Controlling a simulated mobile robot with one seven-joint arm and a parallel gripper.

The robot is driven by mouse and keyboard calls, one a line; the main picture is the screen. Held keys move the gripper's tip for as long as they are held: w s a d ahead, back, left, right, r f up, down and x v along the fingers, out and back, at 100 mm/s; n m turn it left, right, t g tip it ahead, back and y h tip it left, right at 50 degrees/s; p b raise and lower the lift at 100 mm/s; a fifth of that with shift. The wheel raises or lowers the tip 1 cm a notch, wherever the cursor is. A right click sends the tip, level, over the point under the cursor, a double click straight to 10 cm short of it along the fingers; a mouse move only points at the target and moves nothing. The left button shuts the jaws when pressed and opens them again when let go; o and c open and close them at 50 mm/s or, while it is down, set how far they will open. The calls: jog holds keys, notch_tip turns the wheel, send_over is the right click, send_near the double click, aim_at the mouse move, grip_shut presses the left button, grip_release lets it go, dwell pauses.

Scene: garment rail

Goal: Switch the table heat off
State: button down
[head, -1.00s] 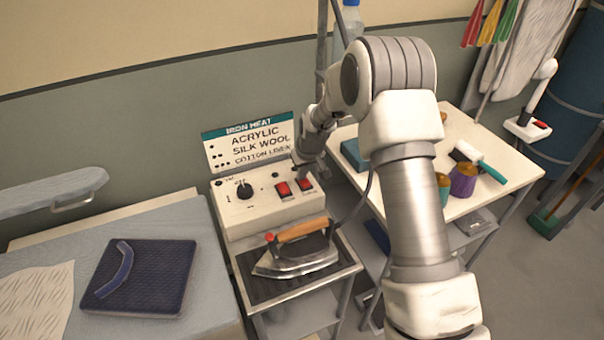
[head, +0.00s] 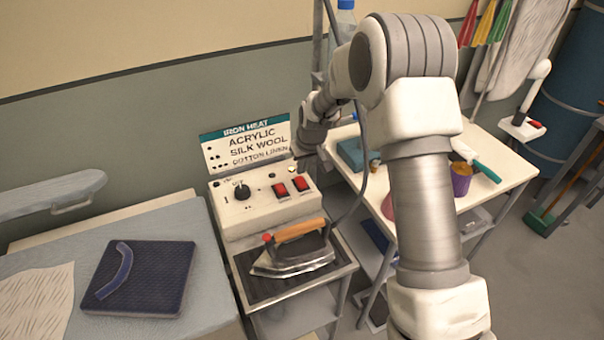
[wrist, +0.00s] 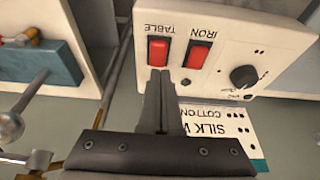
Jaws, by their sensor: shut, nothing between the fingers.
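The white control box (head: 238,218) stands behind the iron and has two red rocker switches. The switch marked TABLE (wrist: 158,51) is left of the one marked IRON (wrist: 198,56) in the upside-down wrist view. In the head view the TABLE switch (head: 301,184) is the right one and the IRON switch (head: 281,189) the left. Both are red; I cannot tell which way either is rocked. My gripper (wrist: 160,74) is shut and empty, its tips close to the TABLE switch's edge in the wrist view. I cannot tell whether they touch it.
A black dial (head: 243,192) is left of the switches. The IRON HEAT sign (head: 245,146) stands behind the box. The iron (head: 294,252) rests in front, its cord rising right. A side table (head: 512,172) with jars and a brush is right; the ironing table (head: 195,290) is left.

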jog(key=b+v, duration=0.1)
jog(key=v, duration=0.8)
jog(key=shift+s+f+b, duration=0.1)
jog(key=shift+b, duration=0.3)
jog(key=w+b, duration=0.1)
jog(key=b, duration=0.7)
jog(key=shift+w+a, duration=0.1)
jog(key=shift+w, duration=0.15)
jog(key=shift+r, duration=0.35)
jog(key=shift+f, duration=0.1)
